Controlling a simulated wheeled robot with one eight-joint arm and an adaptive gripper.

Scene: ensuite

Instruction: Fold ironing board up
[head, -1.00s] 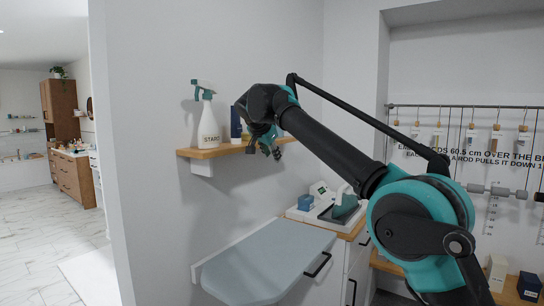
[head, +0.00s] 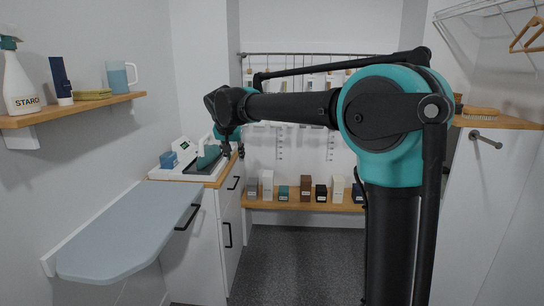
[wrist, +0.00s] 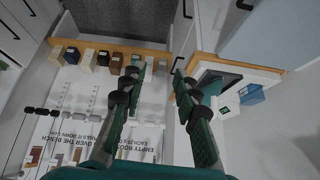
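The ironing board (head: 128,232) is a pale blue-grey panel with a tapered end. It lies flat, unfolded from the left wall, with nothing on it in the head view. Part of it shows at the upper right of the wrist view (wrist: 288,32). My gripper (head: 233,152) points down beside the counter with the iron, beyond the board and to its right, apart from it. In the wrist view its two fingers (wrist: 154,70) are spread with nothing between them. The board's underside and its supports are hidden.
An iron (head: 207,158) stands on the wooden counter (head: 217,179) behind the board. Above the board, a wall shelf (head: 75,110) holds a starch bottle (head: 18,82) and a jug (head: 117,77). A low shelf (head: 300,206) carries several small boxes. Dark floor (head: 300,260) is clear ahead.

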